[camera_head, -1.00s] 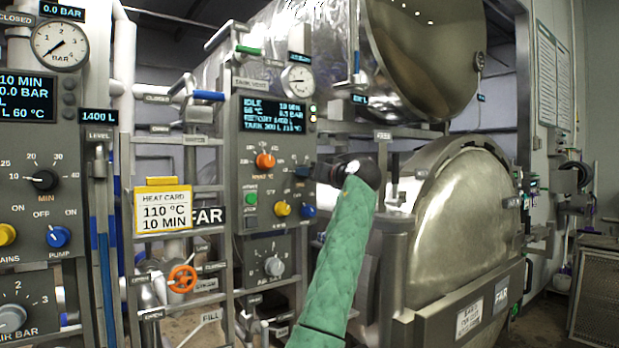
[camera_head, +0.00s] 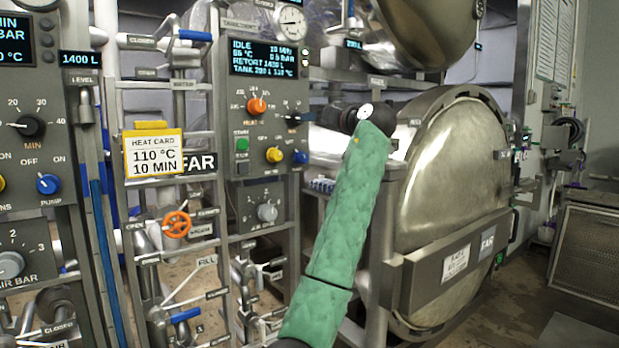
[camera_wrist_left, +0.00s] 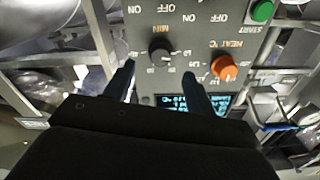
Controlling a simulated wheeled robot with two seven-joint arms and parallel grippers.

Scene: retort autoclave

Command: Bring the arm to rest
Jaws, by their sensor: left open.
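My left arm, in a green quilted sleeve, comes up from the bottom of the head view. Its dark left gripper (camera_head: 318,117) is at the right edge of the grey retort panel (camera_head: 242,190), just right of the black MIN knob (camera_head: 293,119). In the left wrist view, the two fingers (camera_wrist_left: 158,70) are apart with nothing between them. The black MIN knob (camera_wrist_left: 160,50) appears beyond the fingertips, and the orange HEAT knob (camera_wrist_left: 225,67) is to its right. Contact with the knob cannot be told. My right gripper is not in view.
The panel screen (camera_head: 264,58) reads IDLE. A yellow-edged heat card (camera_head: 153,154) hangs on the pipe frame, above an orange handwheel (camera_head: 177,224). The large round retort door (camera_head: 452,180) stands right of my arm. Open floor (camera_head: 530,300) lies at the lower right.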

